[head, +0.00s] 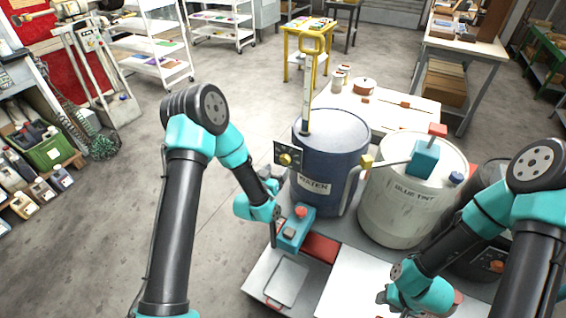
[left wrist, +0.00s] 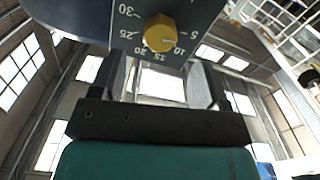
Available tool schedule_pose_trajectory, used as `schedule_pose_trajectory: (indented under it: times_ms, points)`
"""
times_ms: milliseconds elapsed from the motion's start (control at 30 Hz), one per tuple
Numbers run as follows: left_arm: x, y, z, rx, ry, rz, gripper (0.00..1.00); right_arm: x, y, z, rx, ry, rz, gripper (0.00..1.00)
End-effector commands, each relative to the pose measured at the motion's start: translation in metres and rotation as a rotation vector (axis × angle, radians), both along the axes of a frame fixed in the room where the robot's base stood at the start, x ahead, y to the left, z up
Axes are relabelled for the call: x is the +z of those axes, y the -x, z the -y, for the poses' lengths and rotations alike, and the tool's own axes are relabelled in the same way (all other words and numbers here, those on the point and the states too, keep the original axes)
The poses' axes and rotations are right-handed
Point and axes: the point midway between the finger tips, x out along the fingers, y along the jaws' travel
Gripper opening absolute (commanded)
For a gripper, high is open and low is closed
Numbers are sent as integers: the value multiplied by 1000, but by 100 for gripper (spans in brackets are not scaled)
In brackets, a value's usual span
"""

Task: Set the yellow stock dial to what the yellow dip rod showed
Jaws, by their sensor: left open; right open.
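The yellow dial knob (head: 285,159) sits on a dark plate at the left side of the blue WATER drum (head: 325,170). My right gripper (head: 388,292) is open at the lower right, fingers partly hidden.
A teal box with a red button (head: 300,212) lies below my left gripper. A white table (head: 385,100) stands behind.

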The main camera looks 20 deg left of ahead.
Motion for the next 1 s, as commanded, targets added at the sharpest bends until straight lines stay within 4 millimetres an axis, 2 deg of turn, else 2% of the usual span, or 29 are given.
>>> schedule_pose_trajectory:
  times_ms: [100,333,733,1000]
  points:
    - [0,-21,5,-1,-1,2,69,0,0,0,0,0,0,43]
    - [0,-48,11,-1,0,0,69,0,0,0,0,0,0,43]
    - [0,-55,12,0,0,0,69,0,0,0,0,0,0,43]
    - [0,-55,12,0,0,0,43,0,0,0,0,0,0,43]
